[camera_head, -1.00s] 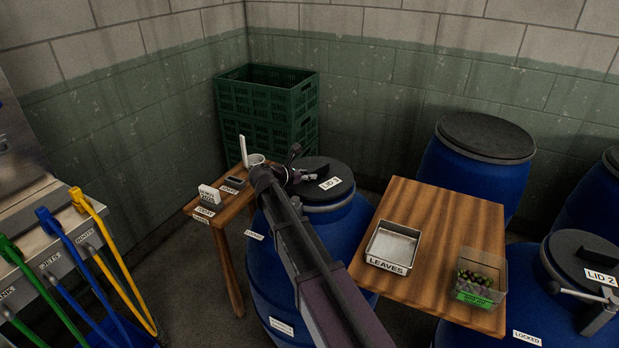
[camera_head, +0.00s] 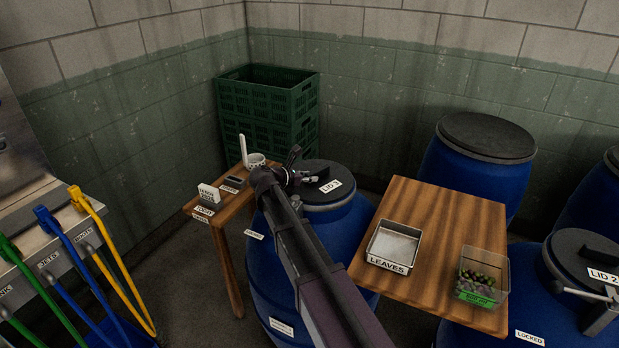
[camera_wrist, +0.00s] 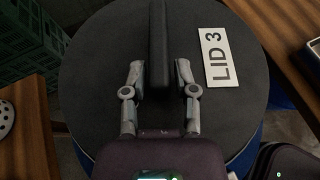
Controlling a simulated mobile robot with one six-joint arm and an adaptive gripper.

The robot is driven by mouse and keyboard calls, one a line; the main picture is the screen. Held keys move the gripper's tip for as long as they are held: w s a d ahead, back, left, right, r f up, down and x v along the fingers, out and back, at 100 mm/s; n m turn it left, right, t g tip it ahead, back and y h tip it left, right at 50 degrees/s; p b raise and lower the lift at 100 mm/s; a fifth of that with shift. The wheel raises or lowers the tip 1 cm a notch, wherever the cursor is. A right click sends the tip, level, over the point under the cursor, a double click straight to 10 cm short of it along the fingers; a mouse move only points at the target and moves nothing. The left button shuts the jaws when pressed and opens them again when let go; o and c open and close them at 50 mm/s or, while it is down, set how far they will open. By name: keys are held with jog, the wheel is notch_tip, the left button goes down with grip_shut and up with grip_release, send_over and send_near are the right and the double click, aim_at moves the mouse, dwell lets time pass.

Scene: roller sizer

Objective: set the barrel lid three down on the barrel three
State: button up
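The black barrel lid three (camera_head: 318,196) lies on top of the blue barrel three (camera_head: 336,230), looking level. Its white LID 3 label faces up. In the wrist view the round lid (camera_wrist: 100,70) fills most of the picture, with an upright bar handle (camera_wrist: 158,45) across its middle. My gripper (camera_wrist: 160,75) is over the lid with one finger on each side of the handle, a narrow gap showing at each side. In the head view my gripper (camera_head: 294,172) is partly hidden behind my arm. The rim's far seating on the barrel is too small to judge.
A small wooden table (camera_head: 230,208) stands left of the barrel and a larger one (camera_head: 440,225) right, bearing a LEAVES tray (camera_head: 388,264) and a clear bin (camera_head: 483,285). Green crates (camera_head: 268,105) stand behind. Another lidded barrel (camera_head: 590,265) stands at right.

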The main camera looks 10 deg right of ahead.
jog(key=shift+o, duration=0.4)
jog(key=shift+r, duration=0.2)
jog(key=shift+r+p, duration=0.45)
jog(key=shift+p, duration=0.15)
jog(key=shift+s+a+r, duration=0.15)
jog(key=shift+a+r, duration=0.05)
jog(key=shift+r, duration=0.05)
jog(key=p+v, duration=0.4)
jog(key=v, duration=0.7)
jog(key=shift+a+p, duration=0.2)
jog(key=shift+p, duration=0.1)
jog(key=shift+s+f, duration=0.1)
